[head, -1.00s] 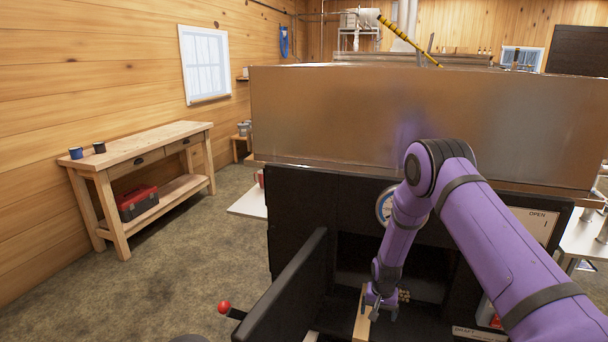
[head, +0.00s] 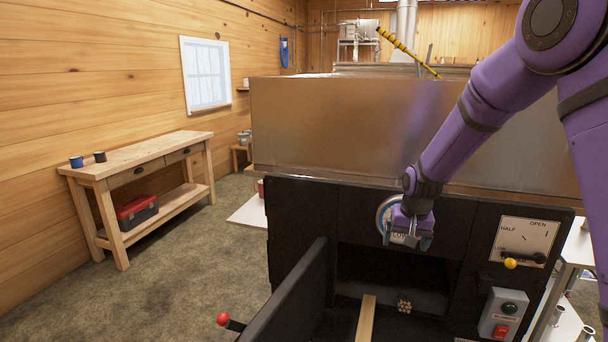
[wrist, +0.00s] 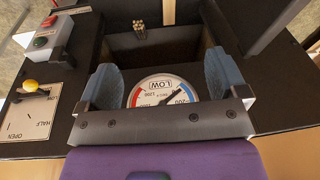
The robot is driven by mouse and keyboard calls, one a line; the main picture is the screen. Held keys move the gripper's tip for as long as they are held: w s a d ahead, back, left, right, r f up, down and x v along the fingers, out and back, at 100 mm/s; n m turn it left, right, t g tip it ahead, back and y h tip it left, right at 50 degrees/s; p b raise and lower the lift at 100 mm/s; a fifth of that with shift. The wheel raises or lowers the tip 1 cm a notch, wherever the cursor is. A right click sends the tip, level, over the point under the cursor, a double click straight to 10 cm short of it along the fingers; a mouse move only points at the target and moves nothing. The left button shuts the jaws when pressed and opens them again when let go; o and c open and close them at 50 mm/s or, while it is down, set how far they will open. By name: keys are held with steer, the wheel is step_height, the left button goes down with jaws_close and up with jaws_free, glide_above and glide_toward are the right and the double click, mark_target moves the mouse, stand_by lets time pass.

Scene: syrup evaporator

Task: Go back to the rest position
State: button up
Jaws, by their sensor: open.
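My gripper (head: 408,238) is open and empty in the head view, raised in front of the black firebox front, just over the round gauge (head: 385,212). A wooden plank (head: 366,318) lies at the firebox opening below, apart from my gripper. A bundle of small sticks (head: 404,304) sits inside the opening.
The firebox door (head: 290,295) stands open at the left, with a red-knobbed handle (head: 223,319). The large metal pan (head: 350,130) is above. A damper plate (head: 524,243) and button box (head: 503,314) are at the right. A workbench (head: 140,158) stands at the left wall.

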steer(key=s+d+r+n+t, duration=0.1)
steer(key=s+d+r+t, duration=0.1)
steer(key=s+r, duration=1.55)
steer(key=s+d+r, duration=0.1)
steer(key=s+r, duration=0.1)
steer(key=s, duration=0.7)
steer(key=s+d+r+n+t, duration=0.1)
steer(key=s+r, duration=0.2)
steer(key=s, duration=0.7)
steer(key=shift+r, duration=0.35)
steer(key=shift+s, duration=0.15)
